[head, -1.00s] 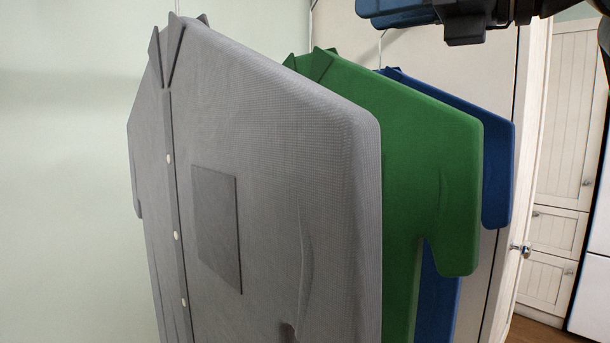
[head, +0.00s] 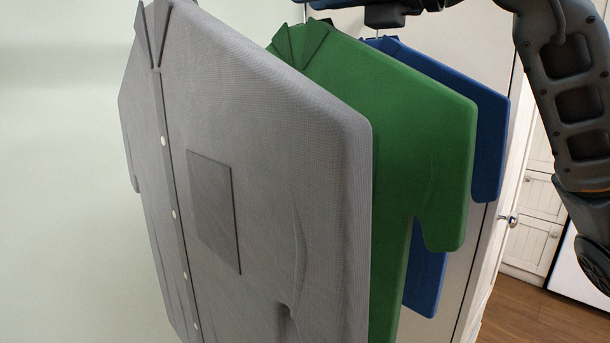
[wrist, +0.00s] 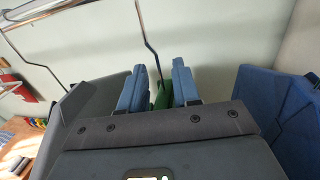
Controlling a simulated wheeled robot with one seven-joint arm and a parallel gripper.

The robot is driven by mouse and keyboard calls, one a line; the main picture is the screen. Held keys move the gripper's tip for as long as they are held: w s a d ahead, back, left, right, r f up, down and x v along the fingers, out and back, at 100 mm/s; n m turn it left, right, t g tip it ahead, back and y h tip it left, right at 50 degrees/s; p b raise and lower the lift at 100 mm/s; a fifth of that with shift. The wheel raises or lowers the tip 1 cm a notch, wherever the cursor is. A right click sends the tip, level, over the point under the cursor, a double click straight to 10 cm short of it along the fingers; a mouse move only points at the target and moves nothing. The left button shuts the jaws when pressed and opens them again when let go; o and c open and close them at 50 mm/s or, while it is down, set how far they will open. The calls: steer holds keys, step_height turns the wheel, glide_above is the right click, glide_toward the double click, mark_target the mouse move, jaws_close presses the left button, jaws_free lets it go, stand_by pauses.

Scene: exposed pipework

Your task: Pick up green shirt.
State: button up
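The green shirt (head: 405,130) hangs between the grey shirt and the blue shirt in the head view. Its collar (head: 305,45) is at its upper left. In the wrist view a small part of the green shirt (wrist: 164,93) shows between my gripper's two blue fingers, with a metal hanger hook above. My gripper (wrist: 159,80) is open, with a gap between the fingers. In the head view only part of it shows at the top edge, above the green shirt; its fingertips are mostly cut off. I cannot tell whether the fingers touch the shirt.
The grey shirt (head: 260,150) hangs in front, close to the green one. The blue shirt (head: 487,130) hangs behind it; it is on the right in the wrist view (wrist: 285,115). A metal rail (wrist: 45,12) runs above. A door handle (head: 510,220) and white cabinets (head: 537,215) are farther right.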

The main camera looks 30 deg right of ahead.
jaws_close()
stand_by(1.2)
